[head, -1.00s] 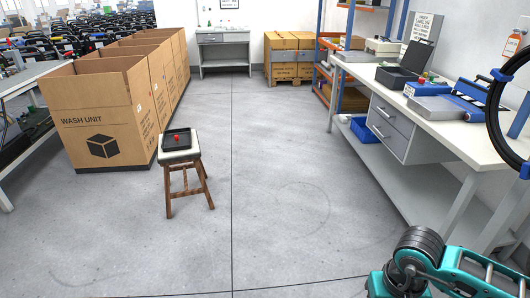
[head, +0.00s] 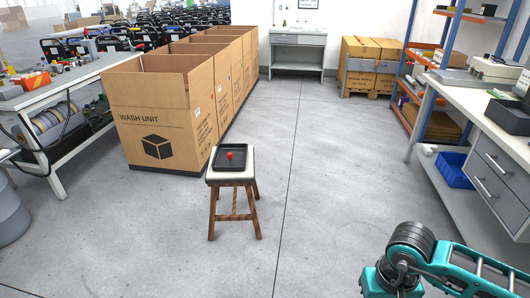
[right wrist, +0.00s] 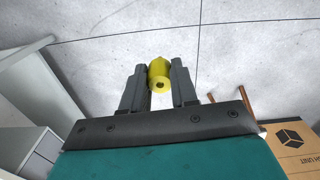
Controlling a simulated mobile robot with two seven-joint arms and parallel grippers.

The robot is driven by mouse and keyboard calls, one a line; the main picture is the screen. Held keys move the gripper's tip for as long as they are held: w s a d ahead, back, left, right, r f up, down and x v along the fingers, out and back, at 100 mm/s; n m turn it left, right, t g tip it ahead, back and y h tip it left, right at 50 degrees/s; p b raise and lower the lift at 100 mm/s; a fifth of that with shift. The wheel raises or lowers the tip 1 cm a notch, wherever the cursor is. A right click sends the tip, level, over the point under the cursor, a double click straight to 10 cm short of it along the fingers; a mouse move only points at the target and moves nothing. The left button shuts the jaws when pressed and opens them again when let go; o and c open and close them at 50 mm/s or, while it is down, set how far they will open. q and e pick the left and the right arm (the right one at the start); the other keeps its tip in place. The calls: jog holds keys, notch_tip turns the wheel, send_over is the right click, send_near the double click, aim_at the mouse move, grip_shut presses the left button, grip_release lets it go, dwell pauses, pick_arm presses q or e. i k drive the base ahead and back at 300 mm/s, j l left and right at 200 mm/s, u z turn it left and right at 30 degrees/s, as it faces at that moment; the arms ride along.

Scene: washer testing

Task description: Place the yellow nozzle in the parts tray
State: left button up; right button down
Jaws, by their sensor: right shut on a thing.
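The yellow nozzle (right wrist: 159,78) is held between the two dark fingers of my right gripper (right wrist: 160,72) in the right wrist view, with its hole facing the camera. The floor shows beneath it. In the head view my right arm shows at the lower right, but its fingers and the nozzle are out of sight. A small black tray (head: 240,163) lies on a white-topped wooden stool (head: 215,176) near the middle. A red piece (head: 230,156) is in the tray. My left gripper is not in view.
Open cardboard wash unit boxes (head: 150,108) stand behind and left of the stool. A loaded workbench (head: 75,76) is at the left. At the right a bench with drawers (head: 490,172) holds a black box (head: 508,117). The floor in front of and right of the stool is clear.

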aim_at(236, 159)
jog(key=i+l+u, duration=0.1)
jog(key=i+u, duration=0.35)
jog(key=i, duration=0.65)
jog(key=i+u, duration=0.25)
jog(key=i, duration=0.9)
jog(key=i+u, duration=0.2)
jog(key=i, duration=0.15)
jog(key=i+l+u, duration=0.2)
jog(key=i, duration=0.15)
